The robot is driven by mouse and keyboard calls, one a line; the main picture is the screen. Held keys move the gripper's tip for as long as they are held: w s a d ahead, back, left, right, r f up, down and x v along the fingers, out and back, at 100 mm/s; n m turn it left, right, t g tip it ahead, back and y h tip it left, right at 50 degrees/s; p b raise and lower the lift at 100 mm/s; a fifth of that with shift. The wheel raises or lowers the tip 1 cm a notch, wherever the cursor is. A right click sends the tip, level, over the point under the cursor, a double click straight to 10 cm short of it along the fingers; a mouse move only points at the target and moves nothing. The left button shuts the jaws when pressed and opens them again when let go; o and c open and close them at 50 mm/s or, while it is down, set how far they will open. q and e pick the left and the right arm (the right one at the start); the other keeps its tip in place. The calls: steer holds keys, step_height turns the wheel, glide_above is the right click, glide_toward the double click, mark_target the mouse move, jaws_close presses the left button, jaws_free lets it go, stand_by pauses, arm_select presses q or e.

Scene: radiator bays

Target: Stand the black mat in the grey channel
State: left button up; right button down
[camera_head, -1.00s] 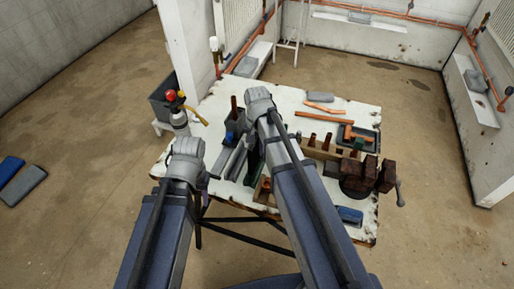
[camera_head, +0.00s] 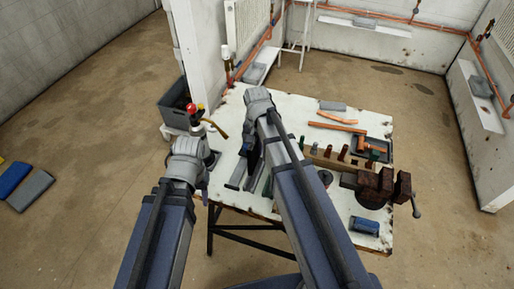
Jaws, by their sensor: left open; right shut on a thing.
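A black piece, which looks like the black mat (camera_head: 254,154), hangs upright under my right gripper (camera_head: 259,103), over the left part of the white table. My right wrist and forearm hide the jaws and much of the mat. The grey channel (camera_head: 238,174) appears as long grey strips lying on the table, just left of the mat. I cannot tell whether the mat touches it. My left gripper (camera_head: 188,152) is open at the table's left edge, beside the blowtorch; its fingertips are mostly hidden.
The worn white table (camera_head: 290,103) carries orange pipe pieces (camera_head: 337,118), a wooden rack (camera_head: 325,158), a brown vice (camera_head: 378,185) and a blue block (camera_head: 364,226). A red-topped blowtorch (camera_head: 191,109) stands at the left edge. A grey crate (camera_head: 174,104) is behind it.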

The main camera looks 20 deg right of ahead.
mark_target(256, 159)
steer(key=shift+w+a, duration=0.15)
steer(key=shift+a, duration=0.05)
steer(key=shift+d+f, duration=0.15)
steer(key=shift+d, duration=0.05)
steer(key=shift+a+f+b, duration=0.15)
steer(key=shift+f+b, duration=0.3)
steer(key=shift+b, duration=0.2)
step_height(256, 159, down, 4)
steer(key=b, duration=0.3)
steer(key=shift+r, duration=0.25)
steer(key=shift+f+b, duration=0.1)
steer(key=shift+b, duration=0.25)
steer(key=shift+f, duration=0.25)
steer(key=shift+f+b, duration=0.1)
steer(key=shift+b, duration=0.25)
steer(key=shift+f+b, duration=0.45)
